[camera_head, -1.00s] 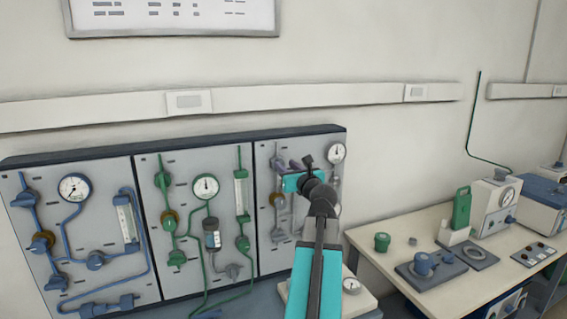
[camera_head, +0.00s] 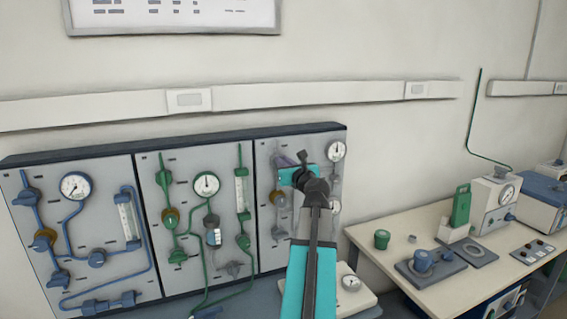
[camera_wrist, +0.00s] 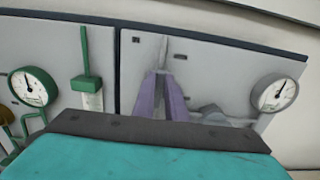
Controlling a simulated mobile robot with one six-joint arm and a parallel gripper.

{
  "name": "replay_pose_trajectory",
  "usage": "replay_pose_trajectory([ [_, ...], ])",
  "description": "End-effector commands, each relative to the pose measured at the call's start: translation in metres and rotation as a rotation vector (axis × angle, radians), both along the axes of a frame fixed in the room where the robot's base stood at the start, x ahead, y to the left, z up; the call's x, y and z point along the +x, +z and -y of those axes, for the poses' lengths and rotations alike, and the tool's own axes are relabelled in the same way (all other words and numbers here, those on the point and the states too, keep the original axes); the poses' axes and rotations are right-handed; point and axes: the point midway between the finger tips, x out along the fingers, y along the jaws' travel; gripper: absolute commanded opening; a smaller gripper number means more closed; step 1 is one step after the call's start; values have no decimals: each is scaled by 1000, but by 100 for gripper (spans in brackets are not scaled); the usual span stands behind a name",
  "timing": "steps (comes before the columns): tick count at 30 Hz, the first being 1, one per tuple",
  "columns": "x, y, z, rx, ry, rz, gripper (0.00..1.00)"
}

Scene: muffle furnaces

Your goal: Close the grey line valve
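The grey line runs down the right-hand panel (camera_head: 263,150) of the wall board, and its pipe (camera_wrist: 164,45) shows in the wrist view. My gripper (camera_wrist: 162,80) has two purple fingers, set apart by a narrow gap, with grey pipe showing beyond and between them. In the head view its fingers (camera_head: 285,161) are at the upper part of the grey line. A grey fitting (camera_wrist: 212,112) is right of the fingers in the wrist view. My gripper and arm hide much of the line, and I cannot tell whether the fingers touch a valve.
The grey line's gauge (camera_head: 336,151) is to the right of my gripper. The green line panel (camera_head: 150,215) and blue line panel (camera_head: 110,180) are to its left. A bench (camera_head: 390,220) with lab devices stands at the right.

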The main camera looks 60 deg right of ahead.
Motion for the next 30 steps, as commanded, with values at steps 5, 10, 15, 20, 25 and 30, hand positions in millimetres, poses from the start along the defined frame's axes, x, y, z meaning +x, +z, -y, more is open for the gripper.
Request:
replay_pose_trajectory([
  [5,0,0,0,-2,0,-2,0],
  [10,0,-1,0,-23,0,-17,0],
  [15,1,-2,-1,-70,0,-52,0],
  [20,2,-3,-3,-148,0,-109,0],
  [25,4,-4,-5,-260,0,-191,0],
  [30,5,-6,-7,-387,0,-285,0],
])
